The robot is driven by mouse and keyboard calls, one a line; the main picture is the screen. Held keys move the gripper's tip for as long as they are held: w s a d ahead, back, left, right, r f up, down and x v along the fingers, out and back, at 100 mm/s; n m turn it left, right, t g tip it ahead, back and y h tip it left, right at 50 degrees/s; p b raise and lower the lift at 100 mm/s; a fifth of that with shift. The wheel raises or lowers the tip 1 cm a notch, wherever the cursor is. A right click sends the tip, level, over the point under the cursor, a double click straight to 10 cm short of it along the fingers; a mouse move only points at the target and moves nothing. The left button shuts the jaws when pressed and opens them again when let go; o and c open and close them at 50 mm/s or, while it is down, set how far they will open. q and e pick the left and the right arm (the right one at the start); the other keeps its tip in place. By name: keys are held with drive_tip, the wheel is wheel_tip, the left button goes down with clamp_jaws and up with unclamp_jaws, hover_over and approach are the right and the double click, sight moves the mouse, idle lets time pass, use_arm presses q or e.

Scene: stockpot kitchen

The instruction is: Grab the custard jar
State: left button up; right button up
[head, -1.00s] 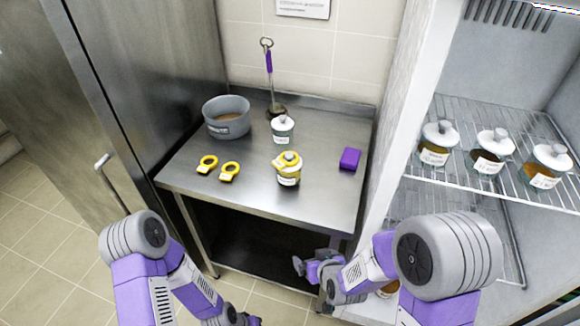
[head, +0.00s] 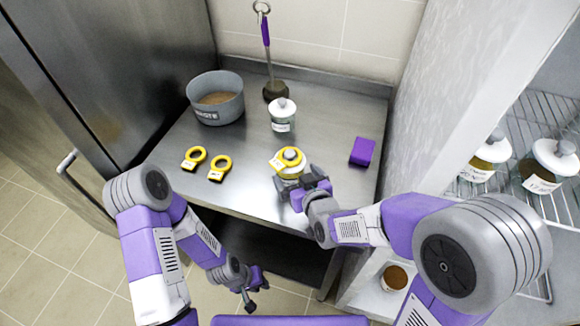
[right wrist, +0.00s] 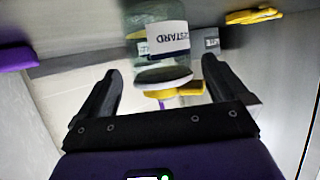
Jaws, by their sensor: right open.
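The custard jar (head: 290,172) stands upright on the steel table with a yellow ring on its lid. In the right wrist view the jar (right wrist: 155,45) appears upside down, its label reading "CUSTARD". My right gripper (head: 306,190) is beside the jar at the table's front right. Its open fingers (right wrist: 160,78) lie either side of the jar in the picture and are not closed on it. I cannot tell how far the jar is between them. My left gripper (head: 252,289) hangs low in front of the table, and its jaws are too small to read.
A white-lidded jar (head: 282,115) stands behind. A grey pot (head: 216,98), a purple-handled tool (head: 266,45), two yellow rings (head: 194,158) and a purple block (head: 362,151) are also on the table. Shelf jars (head: 487,155) stand at right, with a wall (head: 440,90) between.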

drive_tip(key=shift+w+a+f, duration=0.2)
drive_tip(key=shift+w+f, duration=0.15)
drive_tip(key=shift+w, duration=0.05)
drive_tip(key=b+x, duration=0.1)
drive_tip(key=x, duration=0.3)
drive_tip(key=shift+w+b, duration=0.35)
drive_tip(key=c, duration=1.1)
